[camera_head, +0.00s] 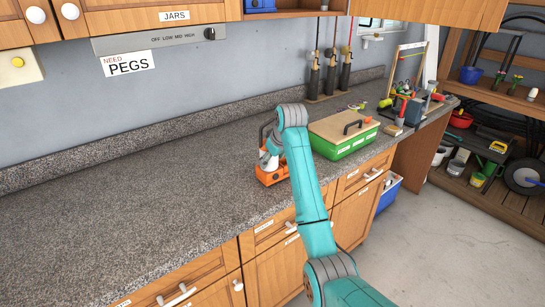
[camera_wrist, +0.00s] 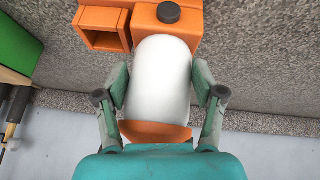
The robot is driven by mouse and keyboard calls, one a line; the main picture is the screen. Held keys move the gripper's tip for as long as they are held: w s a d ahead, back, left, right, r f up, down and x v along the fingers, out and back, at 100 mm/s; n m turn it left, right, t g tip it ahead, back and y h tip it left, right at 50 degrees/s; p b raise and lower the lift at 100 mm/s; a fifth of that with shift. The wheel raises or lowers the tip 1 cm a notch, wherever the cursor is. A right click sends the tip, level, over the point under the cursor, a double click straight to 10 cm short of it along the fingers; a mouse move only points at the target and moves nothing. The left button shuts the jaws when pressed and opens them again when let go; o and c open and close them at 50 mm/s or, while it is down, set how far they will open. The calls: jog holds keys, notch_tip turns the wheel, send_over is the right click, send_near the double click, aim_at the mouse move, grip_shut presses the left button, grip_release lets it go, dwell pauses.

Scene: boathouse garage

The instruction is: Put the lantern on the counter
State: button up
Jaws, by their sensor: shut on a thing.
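The lantern has an orange body (camera_head: 272,177) and a white rounded middle. In the head view it is at the counter's front part, partly hidden by my arm. In the wrist view the white middle (camera_wrist: 158,80) of the lantern lies between the two fingers of my gripper (camera_wrist: 160,88), which is shut on it. Orange parts show above and below, with a dark round knob on one. The counter (camera_head: 130,165) is a long speckled grey top. The lantern's base looks at or very near its surface; I cannot tell whether they touch.
A green box (camera_head: 345,149) with a wooden handled lid stands just right of the lantern. Farther right are a tool rack (camera_head: 409,66) and several small tools. Dark cylinders (camera_head: 330,75) hang at the back wall. The counter's left is bare.

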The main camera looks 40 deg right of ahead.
jog(key=shift+f, duration=0.35)
dwell(0.5)
jog(key=o, duration=1.8)
jog(key=shift+o, duration=0.2)
jog(key=v, duration=0.7)
jog(key=shift+s+r, duration=0.15)
jog(key=shift+r, duration=0.05)
grip_shut()
